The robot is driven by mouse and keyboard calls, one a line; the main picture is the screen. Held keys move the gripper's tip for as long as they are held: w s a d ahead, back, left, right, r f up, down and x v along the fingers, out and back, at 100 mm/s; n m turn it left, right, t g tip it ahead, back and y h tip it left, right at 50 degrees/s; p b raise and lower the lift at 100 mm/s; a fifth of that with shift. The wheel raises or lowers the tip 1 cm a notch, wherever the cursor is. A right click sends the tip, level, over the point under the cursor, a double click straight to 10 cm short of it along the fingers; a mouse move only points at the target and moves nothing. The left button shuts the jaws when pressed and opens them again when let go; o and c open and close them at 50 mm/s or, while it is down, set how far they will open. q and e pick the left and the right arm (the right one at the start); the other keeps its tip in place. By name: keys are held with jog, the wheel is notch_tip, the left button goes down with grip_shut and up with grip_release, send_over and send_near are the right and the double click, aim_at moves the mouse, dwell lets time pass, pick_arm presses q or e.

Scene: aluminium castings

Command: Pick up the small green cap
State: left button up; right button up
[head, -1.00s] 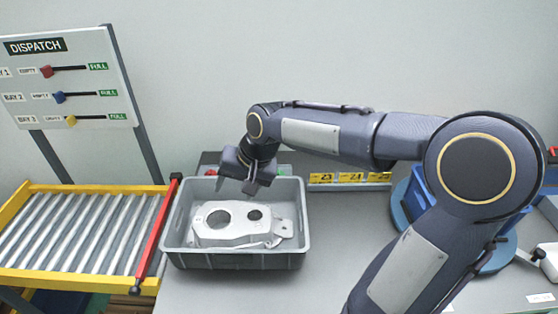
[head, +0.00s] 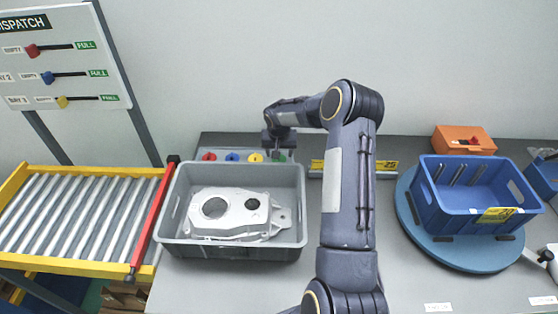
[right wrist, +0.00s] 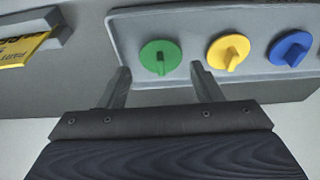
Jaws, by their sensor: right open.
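The small green cap (right wrist: 160,57) sits on a light grey holder strip (right wrist: 190,20), with a raised grip bar on its top. In the head view it is mostly hidden behind my right gripper (head: 277,150), at the right end of the cap row. In the right wrist view my right gripper (right wrist: 160,70) is open and empty, its fingertips to either side of the green cap. I cannot tell whether they touch the strip. My left gripper is not in view.
A yellow cap (right wrist: 228,52) is close beside one finger, then a blue cap (right wrist: 290,48); a red cap (head: 208,156) ends the row. A grey tote (head: 175,240) with a casting (head: 235,215) stands in front. A blue bin (head: 460,212) on a turntable stands right.

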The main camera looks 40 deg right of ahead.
jog(key=shift+x, duration=1.55)
jog(key=shift+c, duration=0.2)
jog(key=c, duration=0.7)
jog(key=shift+r, duration=0.1)
